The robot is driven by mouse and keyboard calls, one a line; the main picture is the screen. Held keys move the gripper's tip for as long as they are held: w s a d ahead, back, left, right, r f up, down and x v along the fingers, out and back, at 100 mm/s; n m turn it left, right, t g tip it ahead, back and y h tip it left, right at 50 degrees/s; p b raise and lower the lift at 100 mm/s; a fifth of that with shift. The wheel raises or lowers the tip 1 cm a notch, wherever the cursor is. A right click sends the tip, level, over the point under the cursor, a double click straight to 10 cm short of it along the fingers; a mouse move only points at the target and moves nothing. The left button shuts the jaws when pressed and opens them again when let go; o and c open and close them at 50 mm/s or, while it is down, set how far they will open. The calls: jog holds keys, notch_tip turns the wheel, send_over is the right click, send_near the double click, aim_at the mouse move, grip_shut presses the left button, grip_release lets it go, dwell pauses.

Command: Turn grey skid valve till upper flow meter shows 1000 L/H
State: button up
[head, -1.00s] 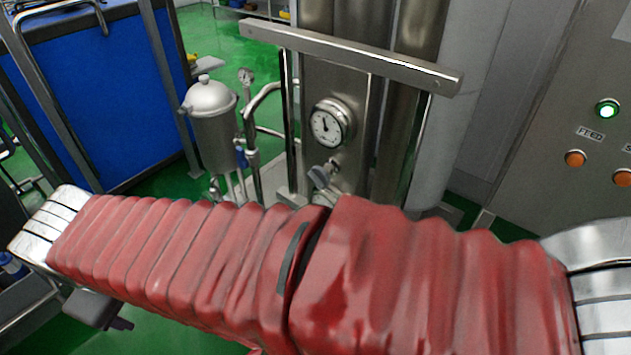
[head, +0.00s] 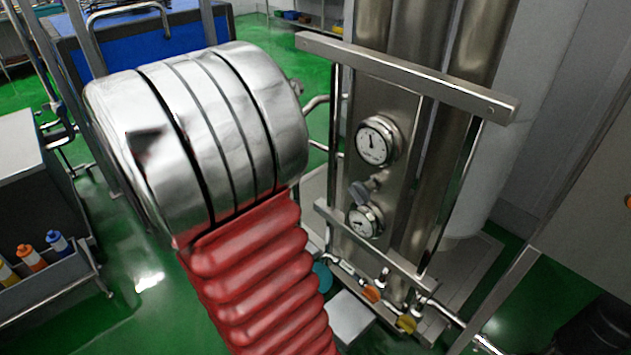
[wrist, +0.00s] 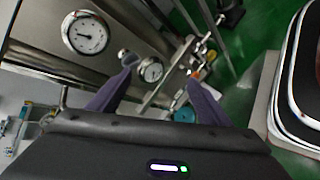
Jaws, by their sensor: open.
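The upper flow meter (head: 375,141) is a round white dial on the steel skid panel in the head view; its needle points roughly upward and its figures are too small to read. It also shows in the wrist view (wrist: 86,33). The grey valve (head: 364,189) sits just below it, above a second, lower dial (head: 365,221). In the wrist view the valve (wrist: 127,57) is close to my left fingertip; I cannot tell whether they touch. My gripper (wrist: 160,77) is open, with dark purple fingers spread. It is hidden in the head view.
A steel crossbar (head: 400,74) runs above the dials and a lower bar (head: 375,245) below them. Pipes with an orange handle (head: 371,293) and a yellow handle (head: 406,324) lie lower. A trolley with coloured bottles (head: 32,258) stands left.

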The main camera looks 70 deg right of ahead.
jog(key=s+d+f+n+g+h, duration=0.2)
jog(key=d+f+n+h, duration=0.3)
jog(key=d, duration=0.7)
jog(key=n+t+h, duration=0.2)
send_near(353, 197)
jog(key=v, duration=0.3)
jog(key=shift+d+f, duration=0.15)
jog(key=shift+f, duration=0.15)
jog(key=shift+s+d, duration=0.1)
jog(key=shift+d, duration=0.05)
jog(key=x, duration=1.3)
jog(key=shift+s+d+r, duration=0.2)
jog(key=shift+r, duration=0.05)
jog(key=c, duration=0.8)
